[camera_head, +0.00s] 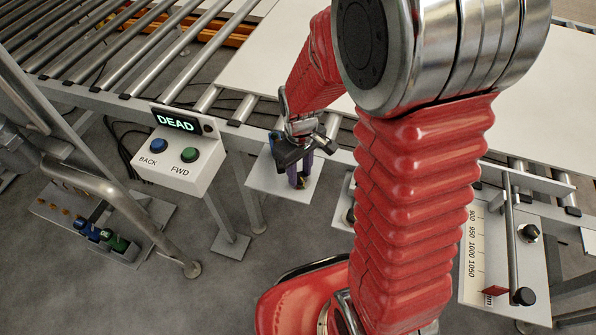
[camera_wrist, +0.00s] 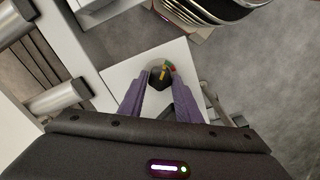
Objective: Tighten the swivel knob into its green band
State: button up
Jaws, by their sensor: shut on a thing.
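The swivel knob (camera_wrist: 160,78) is small and dark, with a yellow mark on it, and stands on a white plate (camera_wrist: 122,76) in the wrist view. A small coloured scale with green (camera_wrist: 167,64) and red parts shows at the knob's upper right edge. My gripper (camera_wrist: 159,88) has its purple fingers on both sides of the knob and is shut on it. In the head view my gripper (camera_head: 300,178) points down at the same white plate (camera_head: 267,178), and its fingers mostly hide the knob.
A control box (camera_head: 182,150) with a DEAD display, a blue BACK button and a green FWD button stands to the left. A roller conveyor (camera_head: 150,55) runs behind. At the right is a white scale plate (camera_head: 478,262) with a bar and black knobs.

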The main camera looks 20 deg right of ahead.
aim_at(300, 175)
jog(key=shift+w, duration=0.15)
jog(key=o, duration=1.1)
jog(key=shift+c, duration=0.2)
jog(key=shift+r, duration=0.1)
notch_tip(300, 175, up, 14)
jog(key=shift+f, duration=0.25)
